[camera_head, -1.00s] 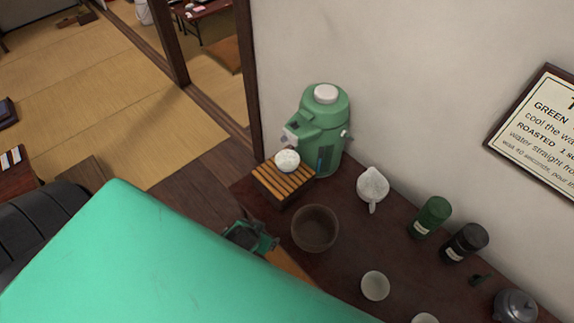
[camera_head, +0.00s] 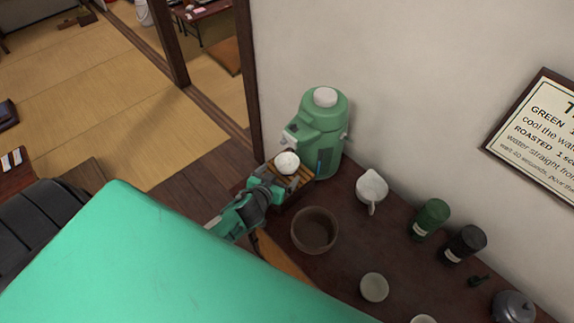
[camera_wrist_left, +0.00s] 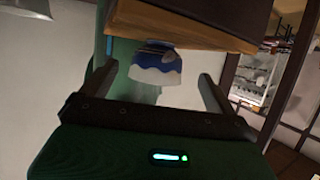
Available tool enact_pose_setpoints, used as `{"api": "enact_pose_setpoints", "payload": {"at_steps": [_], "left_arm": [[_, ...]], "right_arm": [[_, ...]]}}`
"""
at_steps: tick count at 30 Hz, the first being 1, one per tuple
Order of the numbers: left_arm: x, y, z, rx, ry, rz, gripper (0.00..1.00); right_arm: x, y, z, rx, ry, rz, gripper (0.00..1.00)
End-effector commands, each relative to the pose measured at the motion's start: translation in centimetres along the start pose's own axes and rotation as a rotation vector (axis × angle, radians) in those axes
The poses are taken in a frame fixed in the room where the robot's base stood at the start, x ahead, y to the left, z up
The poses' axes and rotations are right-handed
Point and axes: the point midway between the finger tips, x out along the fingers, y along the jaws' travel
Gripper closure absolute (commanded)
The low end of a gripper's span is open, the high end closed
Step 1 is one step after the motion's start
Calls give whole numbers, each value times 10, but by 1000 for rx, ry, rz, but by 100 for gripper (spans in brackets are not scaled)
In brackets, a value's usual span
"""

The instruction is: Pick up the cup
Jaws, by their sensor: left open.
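A small white cup (camera_head: 287,162) stands on a slatted wooden stand (camera_head: 301,181) below the green dispenser's spout. In the left wrist view the cup (camera_wrist_left: 155,66) shows a blue pattern and appears upside down in the picture, with the wooden stand (camera_wrist_left: 185,22) above it. My left gripper (camera_head: 269,186) is at the stand's near left edge, close to the cup. Its two fingers (camera_wrist_left: 157,88) are apart, with the cup seen in the gap ahead of them and nothing held. My right gripper is out of view.
The green dispenser (camera_head: 322,125) stands right behind the cup. A brown bowl (camera_head: 314,232) is close to the right of my left gripper. A white spouted pitcher (camera_head: 371,187), a white cup (camera_head: 374,287), a green canister (camera_head: 431,219) and a dark canister (camera_head: 466,243) stand farther right.

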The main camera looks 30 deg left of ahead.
Motion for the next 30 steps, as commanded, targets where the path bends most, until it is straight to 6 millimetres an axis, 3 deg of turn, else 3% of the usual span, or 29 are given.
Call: {"api": "enact_pose_setpoints", "payload": {"at_steps": [7, 21, 30], "left_arm": [[17, 0, -1, 0, 0, 0, 8], [63, 3, 0, 1, -1, -1, 8], [68, 3, 1, 0, -1, 0, 8]], "right_arm": [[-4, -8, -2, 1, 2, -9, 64], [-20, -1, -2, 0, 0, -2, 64], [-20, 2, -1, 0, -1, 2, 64]]}}
